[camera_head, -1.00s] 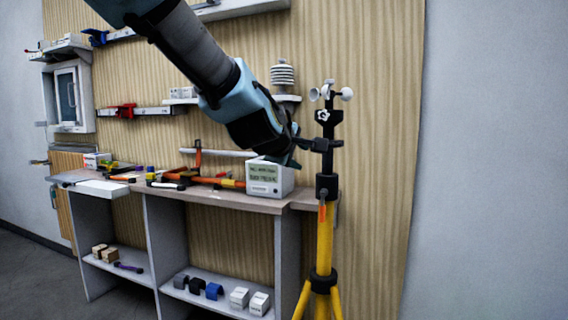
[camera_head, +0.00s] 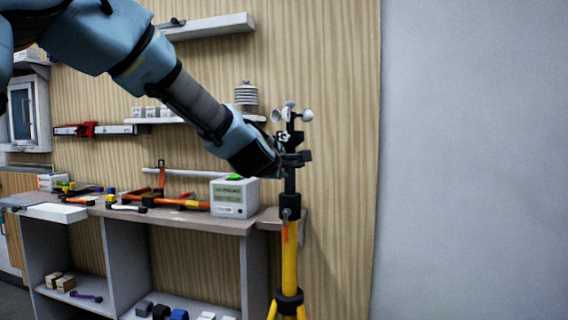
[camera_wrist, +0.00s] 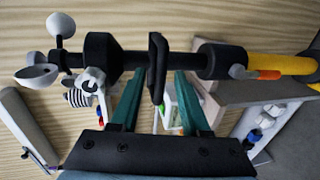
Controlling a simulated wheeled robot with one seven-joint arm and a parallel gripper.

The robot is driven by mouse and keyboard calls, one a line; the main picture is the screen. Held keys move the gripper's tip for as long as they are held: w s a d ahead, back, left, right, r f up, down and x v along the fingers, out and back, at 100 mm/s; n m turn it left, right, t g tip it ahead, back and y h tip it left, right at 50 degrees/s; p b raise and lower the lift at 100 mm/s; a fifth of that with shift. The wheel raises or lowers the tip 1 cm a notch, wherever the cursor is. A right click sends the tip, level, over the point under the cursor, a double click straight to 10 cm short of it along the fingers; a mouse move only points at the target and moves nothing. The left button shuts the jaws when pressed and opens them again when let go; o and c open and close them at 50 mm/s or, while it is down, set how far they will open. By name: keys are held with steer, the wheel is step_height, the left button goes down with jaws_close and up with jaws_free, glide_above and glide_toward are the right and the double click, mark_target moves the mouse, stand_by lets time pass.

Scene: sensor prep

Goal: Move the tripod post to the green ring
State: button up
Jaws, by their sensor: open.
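The tripod post (camera_head: 290,185) stands upright in the head view, black above and yellow below, with cups of a wind sensor (camera_head: 288,112) on top. In the wrist view the post (camera_wrist: 215,62) runs sideways across the picture. My gripper (camera_wrist: 158,75) is open at the post's upper black part. Its teal fingers lie either side of a black crosspiece (camera_wrist: 157,50); I cannot tell whether they touch it. In the head view my gripper (camera_head: 284,163) is partly hidden against the post. I cannot make out a green ring; a bright green patch (camera_head: 234,177) shows above the white box.
The white box (camera_head: 232,200) with a display stands on the workbench (camera_head: 185,216), close left of the post. Tools lie further left. Wall shelves (camera_head: 205,26) are above, and small blocks (camera_head: 160,312) are below. The wall right of the post is clear.

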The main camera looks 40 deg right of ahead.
steer(key=shift+w+d+f, duration=0.15)
steer(key=shift+w+d, duration=0.2)
steer(key=shift+d, duration=0.2)
steer(key=shift+c, duration=0.3)
jaws_close()
stand_by(0.8)
